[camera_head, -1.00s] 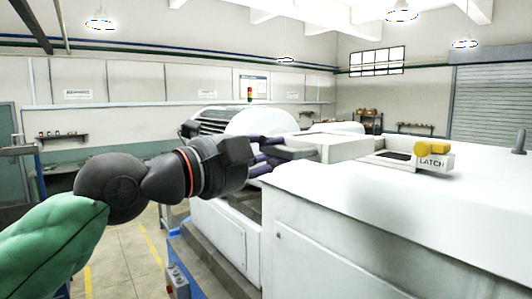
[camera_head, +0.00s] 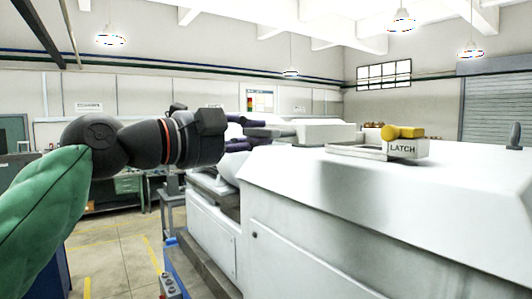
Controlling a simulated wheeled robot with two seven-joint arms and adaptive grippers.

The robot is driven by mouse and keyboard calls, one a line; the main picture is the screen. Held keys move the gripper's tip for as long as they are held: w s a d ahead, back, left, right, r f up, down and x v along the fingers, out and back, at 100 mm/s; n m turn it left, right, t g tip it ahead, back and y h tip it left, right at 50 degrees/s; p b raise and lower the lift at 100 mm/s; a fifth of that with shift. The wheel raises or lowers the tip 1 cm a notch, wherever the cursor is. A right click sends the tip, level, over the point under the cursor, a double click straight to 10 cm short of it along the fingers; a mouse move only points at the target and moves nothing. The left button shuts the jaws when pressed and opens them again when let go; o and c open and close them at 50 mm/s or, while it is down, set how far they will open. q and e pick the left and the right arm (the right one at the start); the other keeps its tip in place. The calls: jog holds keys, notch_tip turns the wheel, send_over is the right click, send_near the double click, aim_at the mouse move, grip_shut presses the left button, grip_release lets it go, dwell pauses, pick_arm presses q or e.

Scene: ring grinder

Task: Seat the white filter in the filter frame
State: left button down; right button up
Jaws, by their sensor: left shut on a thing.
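My left gripper (camera_head: 247,133) comes in from the left, its purple fingers shut on the grey end of the white filter (camera_head: 325,132). The filter is a white block pointing right from the fingers, level with the machine top. The filter frame (camera_head: 352,152) is a low pale rim on the machine top, right of and below the filter. The filter's right end appears close to the frame, but I cannot tell whether they touch. At the frame's right end is a block marked LATCH (camera_head: 402,149) with a yellow knob (camera_head: 403,132). The frame's opening is hidden. My right gripper is out of view.
The large white machine (camera_head: 350,210) fills the middle and right, with a sloping front face. A small dark post (camera_head: 515,135) stands on its right end. Open floor (camera_head: 115,245) with yellow lines lies at the lower left.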

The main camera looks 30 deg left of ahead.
aim_at(275, 127)
pick_arm(q)
jog(key=shift+s+a+r, duration=0.15)
jog(key=shift+s+a, duration=0.15)
jog(key=shift+a, duration=0.05)
jog(key=shift+w, duration=0.1)
jog(key=shift+d+r+p+x, duration=0.15)
jog(key=shift+p+x, duration=0.45)
jog(key=shift+x, duration=0.45)
jog(key=shift+d+r+p+x, duration=0.15)
jog(key=shift+p+x, duration=0.4)
jog(key=shift+x, duration=0.45)
jog(key=shift+d+r+p+x, duration=0.15)
jog(key=shift+p+x, duration=0.45)
jog(key=shift+x, duration=0.45)
jog(key=shift+w+d, duration=0.1)
jog(key=shift+w, duration=0.05)
